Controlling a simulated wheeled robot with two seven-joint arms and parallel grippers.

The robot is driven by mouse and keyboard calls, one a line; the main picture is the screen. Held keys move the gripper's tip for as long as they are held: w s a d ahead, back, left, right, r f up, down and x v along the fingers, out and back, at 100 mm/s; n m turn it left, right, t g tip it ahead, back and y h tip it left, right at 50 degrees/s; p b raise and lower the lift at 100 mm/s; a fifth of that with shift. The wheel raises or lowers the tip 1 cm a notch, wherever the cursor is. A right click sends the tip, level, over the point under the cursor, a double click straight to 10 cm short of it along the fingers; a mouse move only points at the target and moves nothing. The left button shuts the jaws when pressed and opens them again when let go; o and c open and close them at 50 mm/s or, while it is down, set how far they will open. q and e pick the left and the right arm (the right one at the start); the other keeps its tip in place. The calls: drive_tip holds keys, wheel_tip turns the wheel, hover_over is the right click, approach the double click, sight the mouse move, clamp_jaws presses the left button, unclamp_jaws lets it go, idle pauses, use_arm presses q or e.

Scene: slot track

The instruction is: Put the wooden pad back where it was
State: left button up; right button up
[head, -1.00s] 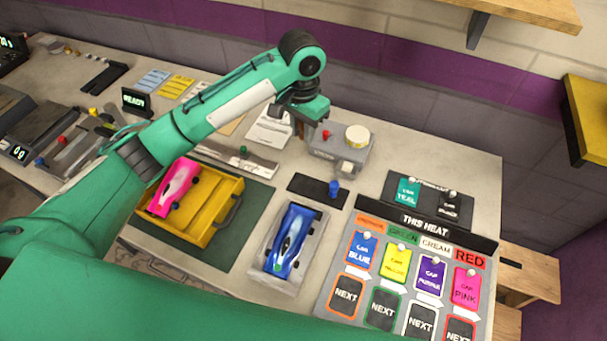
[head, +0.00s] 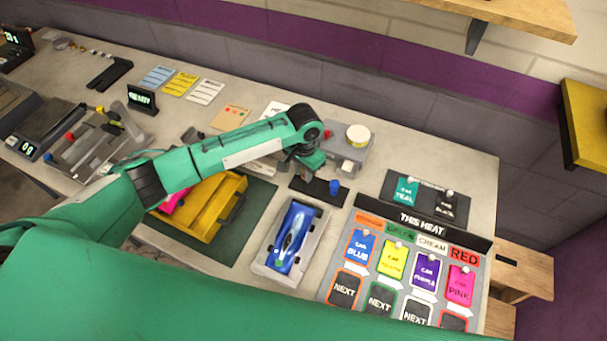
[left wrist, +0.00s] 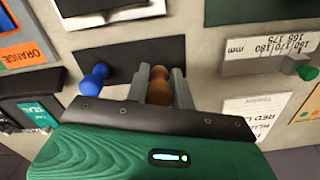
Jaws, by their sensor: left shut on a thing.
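In the left wrist view the two grey fingers (left wrist: 160,88) are shut on the wooden pad (left wrist: 159,76), a brown piece with a rounded end. It is over the dark strip (left wrist: 120,55); I cannot tell whether it touches it. The pad is hidden in the head view. A blue-knobbed piece (head: 335,186) stands on the strip beside it, and it also shows in the left wrist view (left wrist: 95,79). My right gripper is out of view.
A blue car (head: 293,233) sits in a grey cradle in front of the strip. A yellow tray (head: 213,208) with a pink car is at left. A grey box (head: 347,152) with a red button stands behind. The THIS HEAT board (head: 424,232) is at right.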

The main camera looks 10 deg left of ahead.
sight(303, 175)
use_arm(q)
drive_tip(key=shift+f, duration=1.5)
drive_tip(key=shift+f, duration=0.1)
drive_tip(key=o, duration=1)
wheel_tip(303, 175, up, 12)
drive_tip(key=b, duration=0.3)
